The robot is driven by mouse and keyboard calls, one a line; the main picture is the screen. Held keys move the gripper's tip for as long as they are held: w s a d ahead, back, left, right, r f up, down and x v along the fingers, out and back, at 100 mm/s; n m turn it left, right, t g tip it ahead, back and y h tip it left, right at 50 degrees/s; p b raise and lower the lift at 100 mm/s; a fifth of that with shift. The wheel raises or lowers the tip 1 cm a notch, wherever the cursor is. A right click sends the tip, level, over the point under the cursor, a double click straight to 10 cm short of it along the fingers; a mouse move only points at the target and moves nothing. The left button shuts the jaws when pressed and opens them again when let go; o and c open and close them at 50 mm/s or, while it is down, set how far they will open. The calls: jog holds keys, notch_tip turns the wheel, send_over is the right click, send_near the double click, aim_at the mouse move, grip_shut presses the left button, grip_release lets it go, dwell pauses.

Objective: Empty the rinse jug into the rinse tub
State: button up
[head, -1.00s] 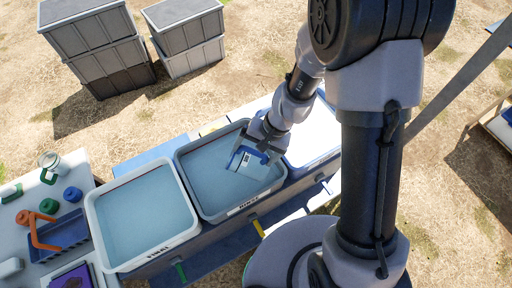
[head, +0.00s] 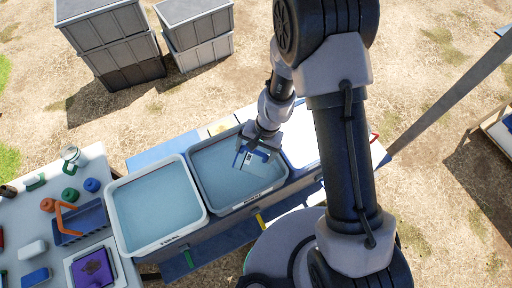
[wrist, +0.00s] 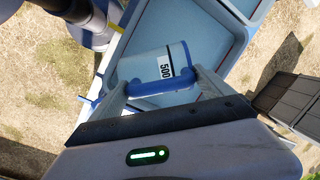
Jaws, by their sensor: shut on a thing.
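The rinse jug (head: 242,159) is pale blue-white with a blue edge and handle. In the wrist view the jug (wrist: 147,66) shows a "500" marking and its blue handle. My gripper (head: 262,147) is shut on the jug and holds it over the rinse tub (head: 253,201), near the tub's back right part. In the wrist view my gripper (wrist: 162,91) has its fingers at the blue handle. The tub has a pale rim, a front label and a blue interior. I cannot tell whether liquid is left in the jug, as its inside is hidden.
A tub labelled "FINAL" (head: 168,239) stands directly left of the rinse tub. A white surface lies to the right, partly behind my arm. A white table (head: 38,208) at left holds a blue basket (head: 88,228) and small items. Grey crates (head: 105,40) stand behind on the ground.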

aim_at(242, 146)
jog(key=shift+a+r+h+p, duration=0.35)
jog(key=shift+r+p, duration=0.1)
jog(key=shift+p, duration=2.15)
jog(key=p, duration=0.6)
jog(key=shift+w+a+r+h+p, duration=0.3)
jog(key=shift+a+h+p, duration=0.05)
jog(key=shift+a, duration=0.05)
jog(key=p, duration=0.4)
jog(key=shift+s+a+r, duration=0.1)
jog(key=shift+a, duration=0.1)
jog(key=shift+a+p, duration=0.15)
jog(key=shift+p, duration=0.45)
jog(key=shift+a+r+g+h+p, duration=0.35)
jog(key=shift+a+g+h+p, duration=0.1)
jog(key=shift+h+p, duration=0.25)
jog(key=shift+w+a+f+h+b, duration=0.3)
jog(key=shift+a+b, duration=0.2)
jog(key=shift+b, duration=0.25)
jog(key=shift+w+a+r+g+h+b, duration=0.25)
jog(key=shift+a+r+h+b, duration=0.35)
jog(key=shift+b, duration=0.65)
jog(key=shift+a+r, duration=0.15)
jog(key=shift+a, duration=0.05)
